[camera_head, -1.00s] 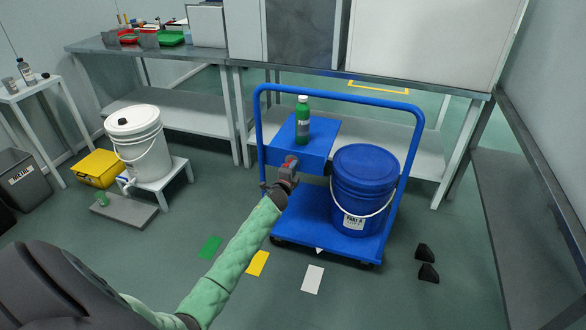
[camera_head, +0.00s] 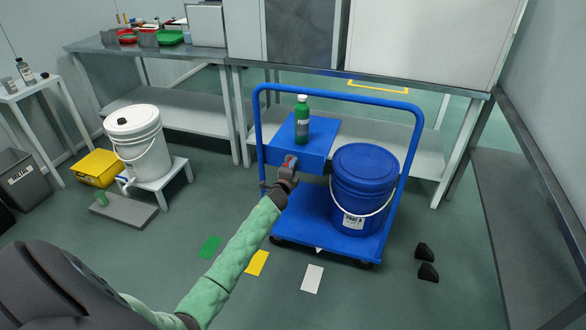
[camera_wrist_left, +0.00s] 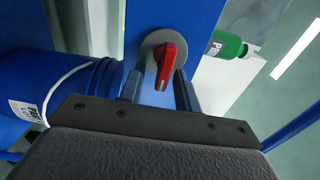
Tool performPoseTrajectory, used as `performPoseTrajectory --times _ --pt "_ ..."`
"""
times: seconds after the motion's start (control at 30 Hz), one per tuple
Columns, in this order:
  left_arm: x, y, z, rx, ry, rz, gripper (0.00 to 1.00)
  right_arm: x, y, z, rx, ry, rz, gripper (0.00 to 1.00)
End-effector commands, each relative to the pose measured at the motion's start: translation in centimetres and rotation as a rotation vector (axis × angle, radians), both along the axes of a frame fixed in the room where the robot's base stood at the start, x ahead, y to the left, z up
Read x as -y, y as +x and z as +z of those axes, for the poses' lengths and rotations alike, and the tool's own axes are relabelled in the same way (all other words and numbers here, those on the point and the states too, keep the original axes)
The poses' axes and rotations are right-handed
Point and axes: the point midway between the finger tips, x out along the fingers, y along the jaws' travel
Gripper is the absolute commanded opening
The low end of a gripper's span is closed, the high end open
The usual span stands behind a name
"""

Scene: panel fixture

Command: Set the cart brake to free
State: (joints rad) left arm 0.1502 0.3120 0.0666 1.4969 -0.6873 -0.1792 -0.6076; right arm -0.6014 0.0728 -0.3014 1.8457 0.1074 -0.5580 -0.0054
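The blue cart (camera_head: 413,150) stands in the middle of the floor in the head view. Its blue box carries the brake switch, a red handle (camera_wrist_left: 167,66) on a round grey disc. The handle points nearly straight down in the left wrist view, leaning slightly. My left gripper (camera_head: 289,166) is at the box front and partly hides the switch in the head view. In the left wrist view its two dark fingers (camera_wrist_left: 158,88) are apart, one on each side of the handle, with gaps showing. My right gripper is not in view.
A green bottle (camera_head: 303,121) stands on the box top. A blue bucket (camera_head: 364,188) stands on the cart deck at the right. Green (camera_head: 210,247), yellow (camera_head: 257,263) and white (camera_head: 312,278) floor patches lie in front. Two black wedges (camera_head: 427,271) lie at the right.

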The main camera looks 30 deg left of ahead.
Motion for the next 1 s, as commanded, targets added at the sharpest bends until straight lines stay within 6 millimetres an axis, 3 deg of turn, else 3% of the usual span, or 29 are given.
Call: performPoseTrajectory --times 0.17,0.6,1.0 --pt "0.2 -1.1 -0.1 -0.001 0.0 0.0 0.33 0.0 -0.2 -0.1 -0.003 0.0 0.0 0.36" --pt "1.6 -6.6 -0.2 -0.002 0.0 0.0 0.33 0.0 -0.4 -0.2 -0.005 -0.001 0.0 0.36" --pt "1.8 -7.6 -0.1 -0.001 0.0 0.0 0.33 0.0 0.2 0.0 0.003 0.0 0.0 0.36"
